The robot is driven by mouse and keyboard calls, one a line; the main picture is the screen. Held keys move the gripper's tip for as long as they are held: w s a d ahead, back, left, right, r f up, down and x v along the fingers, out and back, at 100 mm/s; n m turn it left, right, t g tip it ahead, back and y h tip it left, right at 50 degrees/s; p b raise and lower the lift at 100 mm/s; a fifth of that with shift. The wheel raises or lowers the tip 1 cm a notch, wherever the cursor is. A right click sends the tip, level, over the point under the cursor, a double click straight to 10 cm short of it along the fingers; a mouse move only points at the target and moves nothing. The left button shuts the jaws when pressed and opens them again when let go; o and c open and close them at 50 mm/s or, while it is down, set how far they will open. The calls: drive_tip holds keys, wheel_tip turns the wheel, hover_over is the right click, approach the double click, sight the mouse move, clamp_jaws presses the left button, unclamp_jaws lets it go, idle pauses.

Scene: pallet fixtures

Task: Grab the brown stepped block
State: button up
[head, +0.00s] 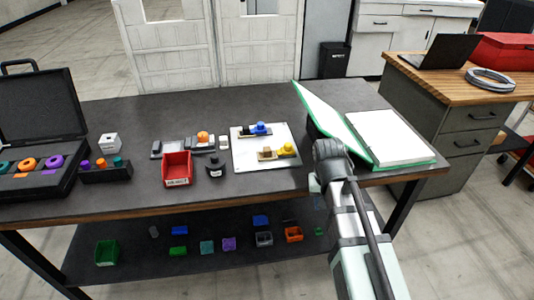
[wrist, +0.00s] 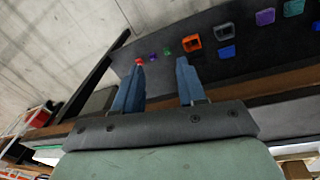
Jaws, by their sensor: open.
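The brown stepped block (head: 266,154) sits on the white plate (head: 248,162) on the table, beside a yellow part (head: 288,149). It is small in the head view and its steps are hard to make out. My gripper (wrist: 160,66) is open, with two blue fingers apart and nothing between them in the wrist view. In the head view my arm reaches in from the lower right, and the gripper end is at the table's front edge, right of the plate and apart from the block. The block does not show in the wrist view.
A green-edged open binder (head: 390,138) lies right of the plate. A red bin (head: 177,169) and a black part (head: 215,166) stand left of it. An open black case (head: 40,120) is at far left. The lower shelf holds several bins, including an orange bin (wrist: 192,43).

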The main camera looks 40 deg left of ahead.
sight(267, 149)
drive_tip(key=a+r+n+t+y, duration=0.2)
drive_tip(key=a+r+n+y, duration=0.15)
drive_tip(key=a+r, duration=1.6)
drive_tip(key=shift+m+y, duration=0.25)
drive_tip(key=shift+a+x, duration=0.15)
drive_tip(key=shift+x, duration=3.4)
drive_tip(key=shift+a+x, duration=0.15)
drive_tip(key=shift+x, duration=3.4)
drive_tip(key=shift+w+r, duration=0.15)
clamp_jaws()
